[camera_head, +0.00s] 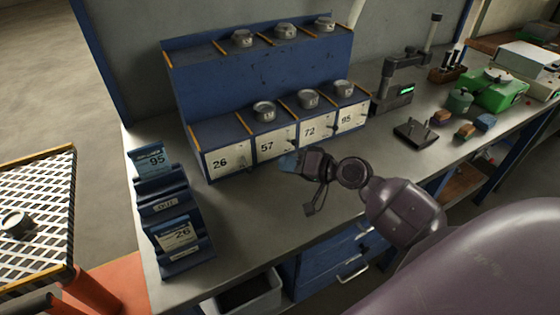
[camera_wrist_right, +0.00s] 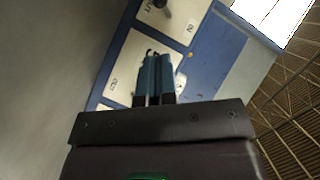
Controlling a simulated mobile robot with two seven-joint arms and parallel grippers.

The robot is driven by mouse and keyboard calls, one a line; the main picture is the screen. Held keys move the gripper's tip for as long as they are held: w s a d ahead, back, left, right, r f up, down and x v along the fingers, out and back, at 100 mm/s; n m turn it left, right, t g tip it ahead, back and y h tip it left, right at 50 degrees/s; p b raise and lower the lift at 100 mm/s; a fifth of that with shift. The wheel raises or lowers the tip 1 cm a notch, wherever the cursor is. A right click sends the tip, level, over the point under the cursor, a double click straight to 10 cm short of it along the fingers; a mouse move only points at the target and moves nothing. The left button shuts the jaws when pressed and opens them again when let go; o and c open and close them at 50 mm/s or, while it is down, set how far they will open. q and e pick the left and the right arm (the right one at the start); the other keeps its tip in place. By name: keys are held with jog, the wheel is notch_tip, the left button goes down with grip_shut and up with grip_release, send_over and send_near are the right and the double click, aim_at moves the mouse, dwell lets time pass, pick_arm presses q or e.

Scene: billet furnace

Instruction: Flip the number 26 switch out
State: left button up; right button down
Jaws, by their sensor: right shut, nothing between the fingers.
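The number 26 panel (camera_head: 222,162) is the leftmost white label plate on the lower front of the blue rack (camera_head: 265,75). A small dark switch lever (camera_head: 243,159) seems to sit at its right edge; its position is too small to tell. My right gripper (camera_head: 286,162) is shut and empty, in front of the rack below the 57 panel (camera_head: 273,144), right of the 26 panel and apart from it. In the right wrist view its blue fingers (camera_wrist_right: 154,78) are together before a white panel (camera_wrist_right: 131,62) whose number I cannot read. My left gripper is not in view.
A blue card holder (camera_head: 180,260) with 95 and 26 cards stands at the left bench end. The 72 panel (camera_head: 312,130) and 85 panel (camera_head: 350,116) continue right. A black stand (camera_head: 415,132) is further right. The bench (camera_head: 255,215) is clear before the rack.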

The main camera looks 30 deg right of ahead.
jog(key=s+d, duration=0.1)
jog(key=s+d+b, duration=0.1)
jog(key=s, duration=0.1)
jog(key=s+f, duration=0.1)
jog(key=shift+s+d+f, duration=0.1)
jog(key=shift+s+d, duration=0.3)
jog(key=shift+s+d+b, duration=0.3)
jog(key=shift+s, duration=0.25)
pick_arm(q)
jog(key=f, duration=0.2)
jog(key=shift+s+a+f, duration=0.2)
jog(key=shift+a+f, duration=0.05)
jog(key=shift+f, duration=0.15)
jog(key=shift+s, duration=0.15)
